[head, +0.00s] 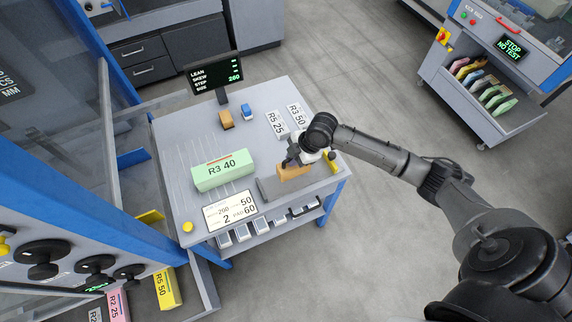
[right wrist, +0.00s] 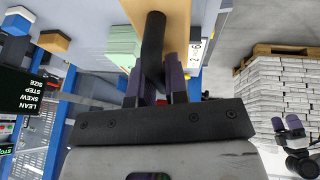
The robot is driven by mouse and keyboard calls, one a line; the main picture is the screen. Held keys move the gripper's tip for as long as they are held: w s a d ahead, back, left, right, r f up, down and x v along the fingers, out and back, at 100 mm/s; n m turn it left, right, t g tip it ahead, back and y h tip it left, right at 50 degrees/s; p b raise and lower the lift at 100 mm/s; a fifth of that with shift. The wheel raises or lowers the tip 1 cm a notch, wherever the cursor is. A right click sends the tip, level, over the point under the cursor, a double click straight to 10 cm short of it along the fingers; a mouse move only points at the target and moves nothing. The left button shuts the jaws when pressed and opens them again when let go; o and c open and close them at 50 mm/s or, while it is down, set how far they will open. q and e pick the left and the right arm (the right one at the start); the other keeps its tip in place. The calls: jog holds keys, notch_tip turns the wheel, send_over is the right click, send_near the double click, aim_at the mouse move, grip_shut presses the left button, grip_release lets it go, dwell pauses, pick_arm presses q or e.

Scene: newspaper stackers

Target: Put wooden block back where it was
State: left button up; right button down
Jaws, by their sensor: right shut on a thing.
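My right gripper (head: 300,158) is over the right side of the grey table and is shut on the tan wooden block (head: 292,173). The block is at the table's right side, behind a dark grey slab (head: 275,190); whether it touches the table cannot be told. In the right wrist view, the tan block (right wrist: 197,20) shows beyond the dark fingers (right wrist: 165,80), partly hidden by them. My left arm is not in the head view; a small dark gripper (right wrist: 286,124) with two spaced fingers, seemingly my left one, shows at the right of the right wrist view.
A green R3 40 block (head: 223,171) lies left of the slab. White R5 25 (head: 277,124) and R3 50 (head: 296,114) pieces, a small orange-brown block (head: 226,119) and a blue one (head: 247,110) are toward the back. A screen (head: 214,74) stands at the rear edge.

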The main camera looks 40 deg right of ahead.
jog(key=shift+w+a+f, duration=0.3)
jog(key=shift+w+f, duration=0.15)
jog(key=shift+w, duration=0.2)
jog(key=shift+w+a+f, duration=0.3)
jog(key=shift+w+f, duration=0.1)
jog(key=shift+w, duration=0.2)
jog(key=shift+f+b, duration=0.5)
jog(key=shift+f, duration=1.5)
jog(key=shift+d, duration=0.1)
jog(key=c, duration=1.1)
grip_release()
jog(key=shift+f, duration=0.1)
